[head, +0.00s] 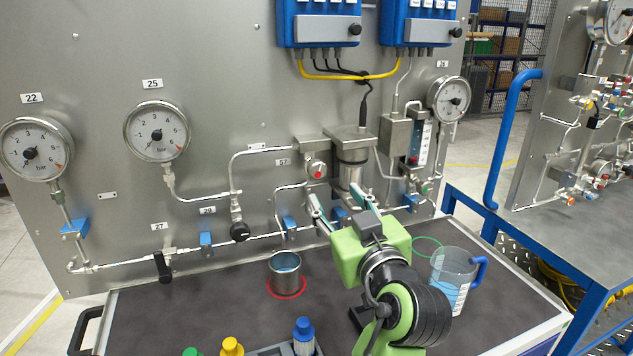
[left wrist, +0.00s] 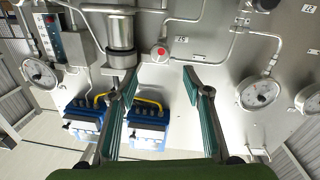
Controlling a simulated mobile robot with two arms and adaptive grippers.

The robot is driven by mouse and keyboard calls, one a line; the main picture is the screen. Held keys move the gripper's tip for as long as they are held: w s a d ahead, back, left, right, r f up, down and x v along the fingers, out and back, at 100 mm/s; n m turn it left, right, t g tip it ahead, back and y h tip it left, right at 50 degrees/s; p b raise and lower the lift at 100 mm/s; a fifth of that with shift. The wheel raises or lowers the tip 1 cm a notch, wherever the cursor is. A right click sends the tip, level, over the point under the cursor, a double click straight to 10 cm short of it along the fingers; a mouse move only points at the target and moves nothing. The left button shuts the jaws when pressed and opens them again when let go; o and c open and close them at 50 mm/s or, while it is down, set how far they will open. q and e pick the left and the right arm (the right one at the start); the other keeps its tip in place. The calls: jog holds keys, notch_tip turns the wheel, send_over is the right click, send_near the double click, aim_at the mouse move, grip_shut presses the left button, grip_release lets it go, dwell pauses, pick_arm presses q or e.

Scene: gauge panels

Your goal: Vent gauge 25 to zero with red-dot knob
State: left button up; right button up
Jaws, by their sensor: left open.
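Gauge 25 (head: 157,131) is a round dial on the panel, left of centre in the head view; its exact needle reading is too small to tell. It also shows at the right of the upside-down left wrist view (left wrist: 258,93). The red-dot knob (head: 317,170) sits on a metal valve block by label 57; in the left wrist view it (left wrist: 161,52) appears just beyond and between the fingertips. My left gripper (head: 336,198) is open and empty, its fingers pointing at the panel below and close to the knob. No contact shows. My right gripper is out of view.
A black round knob (head: 240,231) and black lever (head: 162,267) are on the lower pipes. A metal cylinder (head: 351,155) stands right of the red-dot knob. A metal cup (head: 285,280) and blue-handled jug (head: 452,275) stand on the bench, with capped bottles (head: 303,338) in front.

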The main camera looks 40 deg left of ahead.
aim_at(319, 172)
pick_arm(q)
jog(key=p+x, duration=0.4)
jog(key=x, duration=0.8)
jog(key=shift+a+r, duration=0.15)
jog(key=shift+w+a+p, duration=0.35)
jog(key=shift+a+p, duration=0.05)
jog(key=shift+a, duration=0.25)
jog(key=shift+c, duration=0.7)
jog(key=c, duration=1)
